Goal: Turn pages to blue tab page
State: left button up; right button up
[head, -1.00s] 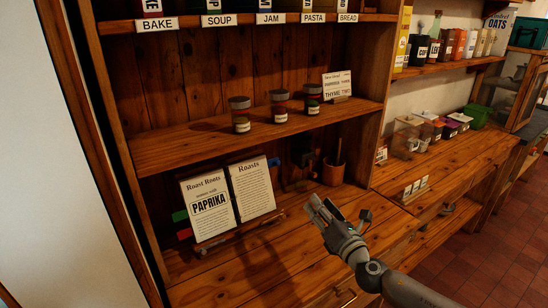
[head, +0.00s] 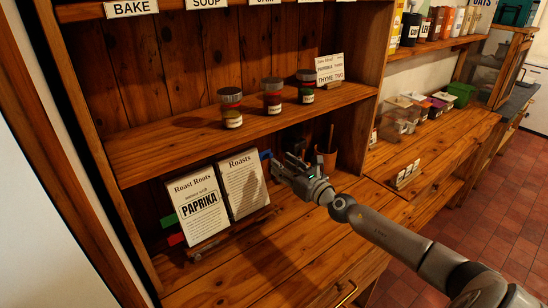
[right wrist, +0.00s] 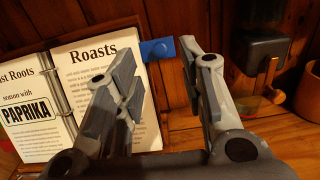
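An open recipe binder stands tilted on a wooden stand at the left of the counter. Its left page (head: 196,205) reads "Roast Roots, season with PAPRIKA"; its right page (head: 243,184) reads "Roasts". A blue tab (right wrist: 157,50) sticks out from the right page's outer edge, and it shows in the head view (head: 266,156). Green (head: 169,220) and red (head: 175,239) tabs stick out on the left. My right gripper (head: 277,167) is open and empty, just right of the binder. In the right wrist view its fingers (right wrist: 165,75) appear either side of the blue tab. My left gripper is out of view.
Three spice jars (head: 272,95) and a small card (head: 330,68) stand on the shelf above. A pot (head: 325,160) and a dark grinder-like object (right wrist: 260,60) stand behind and right of my gripper. The counter in front is clear.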

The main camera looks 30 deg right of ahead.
aim_at(271, 156)
jog(key=w, duration=0.3)
jog(key=shift+w+a, duration=0.15)
jog(key=shift+w, duration=0.8)
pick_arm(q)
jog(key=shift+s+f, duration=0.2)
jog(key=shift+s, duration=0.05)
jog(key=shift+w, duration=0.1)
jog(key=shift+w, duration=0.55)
pick_arm(e)
grip_shut()
